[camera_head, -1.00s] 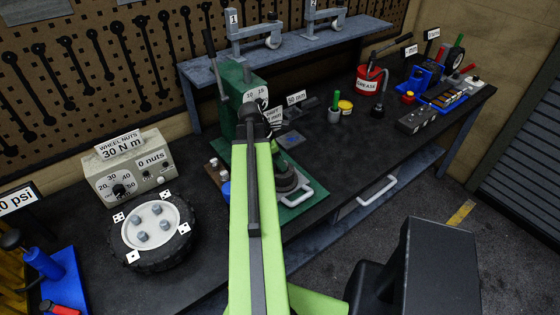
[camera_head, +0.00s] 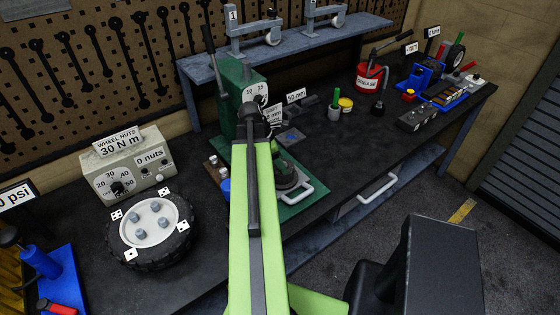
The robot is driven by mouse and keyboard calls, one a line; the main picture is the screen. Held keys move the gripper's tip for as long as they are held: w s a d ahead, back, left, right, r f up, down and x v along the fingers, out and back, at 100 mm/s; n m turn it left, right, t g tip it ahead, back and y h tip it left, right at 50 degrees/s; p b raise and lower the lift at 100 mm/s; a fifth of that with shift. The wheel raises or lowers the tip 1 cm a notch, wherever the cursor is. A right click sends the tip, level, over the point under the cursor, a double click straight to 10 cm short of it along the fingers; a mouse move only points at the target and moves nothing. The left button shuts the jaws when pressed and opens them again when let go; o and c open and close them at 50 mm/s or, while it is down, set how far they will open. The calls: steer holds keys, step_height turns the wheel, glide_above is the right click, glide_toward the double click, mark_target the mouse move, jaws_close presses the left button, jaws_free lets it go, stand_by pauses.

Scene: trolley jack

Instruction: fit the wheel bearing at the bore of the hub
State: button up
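A dark round piece, which looks like the hub (camera_head: 288,177), sits on the green base plate (camera_head: 310,205) of the press, just right of my arm. Its bore cannot be made out. The wheel bearing cannot be told apart in this view. My green arm reaches up the middle of the picture to the press and covers part of it. My gripper is hidden behind the arm's far end, so its fingers and anything in them do not show.
The green press (camera_head: 240,95) stands behind my arm. A tyre with a white wheel (camera_head: 150,222) and a torque box (camera_head: 128,168) are on the left. A red grease can (camera_head: 369,77) and blue tool stand (camera_head: 424,72) are at right.

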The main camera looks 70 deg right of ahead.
steer(key=p+v, duration=1.6)
steer(key=v, duration=0.1)
steer(key=shift+r, duration=0.25)
